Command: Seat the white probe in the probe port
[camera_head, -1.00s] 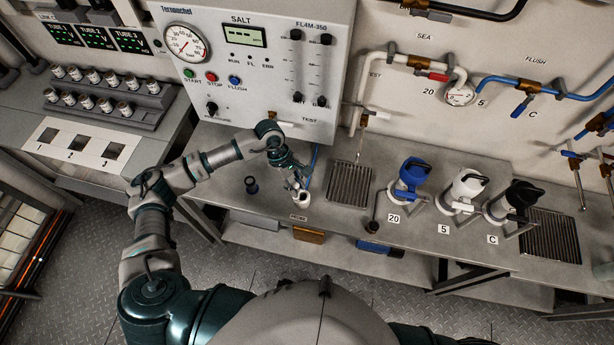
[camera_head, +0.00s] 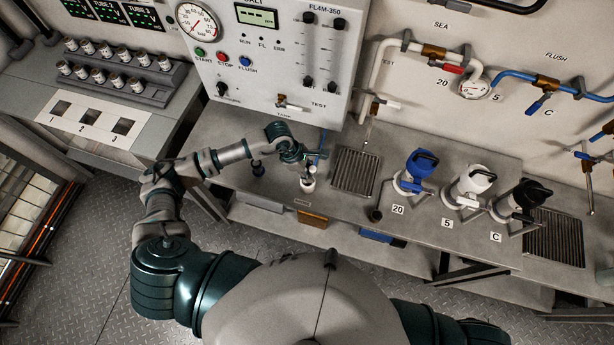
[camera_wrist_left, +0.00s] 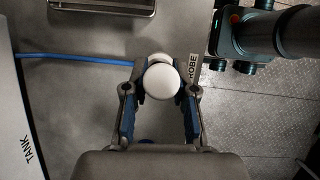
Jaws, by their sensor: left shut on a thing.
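My left gripper (camera_head: 311,161) is shut on the white probe (camera_head: 310,172) over the grey counter. In the left wrist view the probe's round white top (camera_wrist_left: 162,81) sits between the blue-padded fingers. A white cup-like fitting (camera_head: 308,186), which looks like the probe port, stands on the counter directly below the probe. A PROBE label (camera_wrist_left: 193,72) lies beside it in the wrist view. A second white round edge (camera_wrist_left: 159,57) shows just behind the probe top. The probe's lower end is hidden, so I cannot tell whether it is inside the fitting. My right gripper is not in view.
A dark blue-capped item (camera_head: 258,168) stands left of the fitting. A drain grate (camera_head: 354,172) lies to its right, then blue (camera_head: 416,170), white (camera_head: 472,184) and black (camera_head: 522,199) valve units. The instrument panel (camera_head: 270,65) rises behind. A blue hose (camera_wrist_left: 75,58) runs along the counter.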

